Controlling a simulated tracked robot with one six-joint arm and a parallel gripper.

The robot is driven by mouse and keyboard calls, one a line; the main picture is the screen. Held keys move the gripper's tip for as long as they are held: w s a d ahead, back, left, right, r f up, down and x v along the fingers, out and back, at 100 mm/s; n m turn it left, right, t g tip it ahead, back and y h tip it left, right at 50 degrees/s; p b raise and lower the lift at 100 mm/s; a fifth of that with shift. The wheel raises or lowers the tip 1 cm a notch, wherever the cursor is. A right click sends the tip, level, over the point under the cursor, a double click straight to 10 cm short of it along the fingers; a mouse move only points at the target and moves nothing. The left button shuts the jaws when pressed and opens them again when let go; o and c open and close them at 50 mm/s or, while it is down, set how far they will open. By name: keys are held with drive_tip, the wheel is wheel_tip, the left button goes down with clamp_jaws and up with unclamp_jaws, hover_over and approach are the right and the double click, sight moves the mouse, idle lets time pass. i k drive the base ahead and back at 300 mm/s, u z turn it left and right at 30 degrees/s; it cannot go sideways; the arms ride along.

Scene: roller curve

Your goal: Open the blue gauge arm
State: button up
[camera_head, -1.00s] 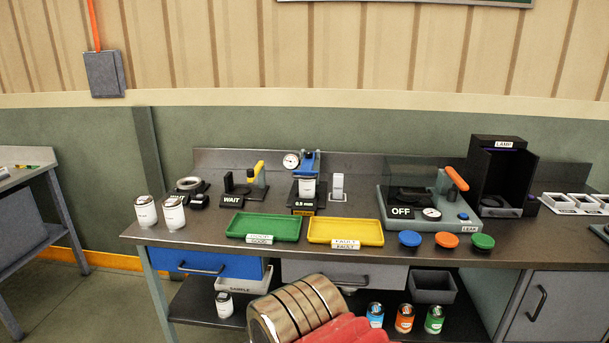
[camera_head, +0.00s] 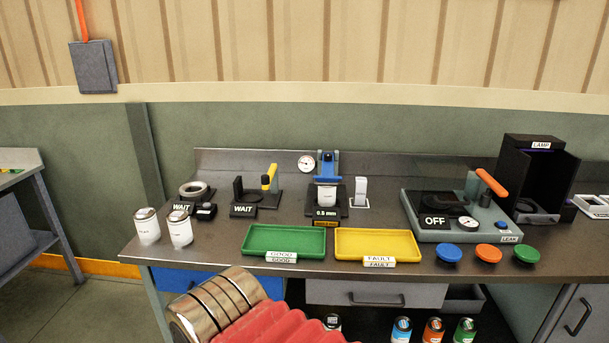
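The blue gauge arm (camera_head: 328,170) is on a black gauge stand at the back middle of the bench. It appears to reach forward over a white can (camera_head: 326,197), close to its top; I cannot tell whether they touch. A round white dial (camera_head: 306,163) is at the stand's left. A label reading 0.5 mm (camera_head: 326,213) is on the front of the stand's base. My gripper is out of view. Only a metal and red ribbed part, apparently of my arm, shows at the bottom, well in front of the gauge.
A green GOOD tray (camera_head: 284,231) and a yellow FAULT tray (camera_head: 376,237) lie in front of the gauge. A small white block (camera_head: 361,190) stands right of it. Two white cans (camera_head: 147,227) are at the left. The leak tester (camera_head: 455,222) is at the right.

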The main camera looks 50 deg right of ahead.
sight(327, 178)
drive_tip(key=z, duration=0.2)
drive_tip(key=i, duration=1.15)
drive_tip(key=z, duration=0.55)
